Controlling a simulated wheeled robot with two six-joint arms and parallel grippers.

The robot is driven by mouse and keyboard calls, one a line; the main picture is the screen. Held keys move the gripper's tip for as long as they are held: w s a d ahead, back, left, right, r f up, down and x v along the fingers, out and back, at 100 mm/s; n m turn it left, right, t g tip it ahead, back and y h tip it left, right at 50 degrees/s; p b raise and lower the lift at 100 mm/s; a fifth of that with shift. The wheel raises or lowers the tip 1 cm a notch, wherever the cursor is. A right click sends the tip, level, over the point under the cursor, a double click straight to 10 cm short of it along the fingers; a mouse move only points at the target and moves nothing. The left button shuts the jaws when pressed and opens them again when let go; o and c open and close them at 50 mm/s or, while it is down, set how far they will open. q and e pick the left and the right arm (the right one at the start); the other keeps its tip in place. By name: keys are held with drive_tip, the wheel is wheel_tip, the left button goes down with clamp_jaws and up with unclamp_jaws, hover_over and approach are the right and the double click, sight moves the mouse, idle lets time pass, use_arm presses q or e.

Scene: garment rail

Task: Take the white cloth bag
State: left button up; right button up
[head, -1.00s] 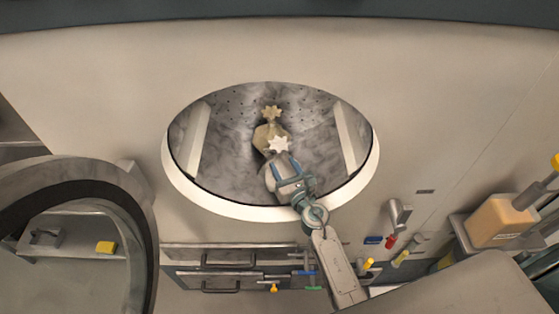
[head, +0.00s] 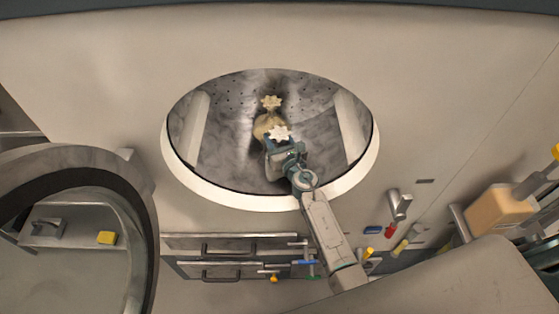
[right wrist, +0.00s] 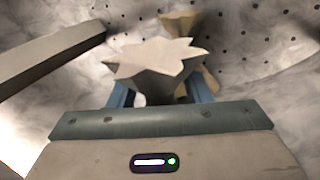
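The white cloth bag (head: 279,133) with its star-shaped ruffled top stands inside the round drum. In the right wrist view its top (right wrist: 158,62) fills the middle, hiding most of its neck. My right gripper (head: 281,146) reaches in through the opening and is at the bag. In the right wrist view its blue fingers (right wrist: 160,96) stand wide apart on either side of the bag, beneath the ruffled top. The fingertips are partly hidden, and contact is not visible. My left gripper is out of view.
A beige bag (head: 265,125) stands just behind the white one. The drum's pale rim (head: 206,192) surrounds my right arm, with pale bars (head: 348,133) inside at both sides. A round open door (head: 140,185) is at left. Drawers (head: 230,243) sit below the opening.

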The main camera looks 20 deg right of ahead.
clamp_jaws()
